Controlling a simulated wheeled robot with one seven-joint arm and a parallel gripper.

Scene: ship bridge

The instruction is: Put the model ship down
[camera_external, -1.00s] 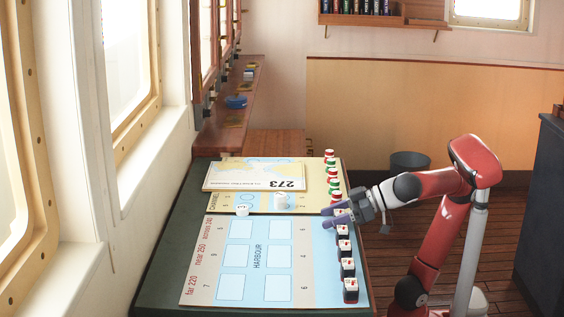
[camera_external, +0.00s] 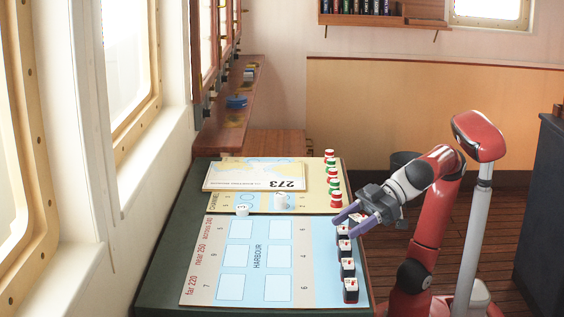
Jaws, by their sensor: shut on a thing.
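My gripper (camera_external: 353,221) is at the right edge of the board, its purple fingers pointing down and left. It is shut on a small black, white and red model ship (camera_external: 356,218), partly hidden between the fingers. I cannot tell whether this ship touches the board. Several similar model ships (camera_external: 348,267) stand in a column below it, along the right edge of the harbour board (camera_external: 257,281). The harbour board has pale blue square outlines, which are empty.
The channel board (camera_external: 309,202) lies behind, with red and green pieces (camera_external: 333,178) along its right edge and a white card reading 273 (camera_external: 240,178) on it.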

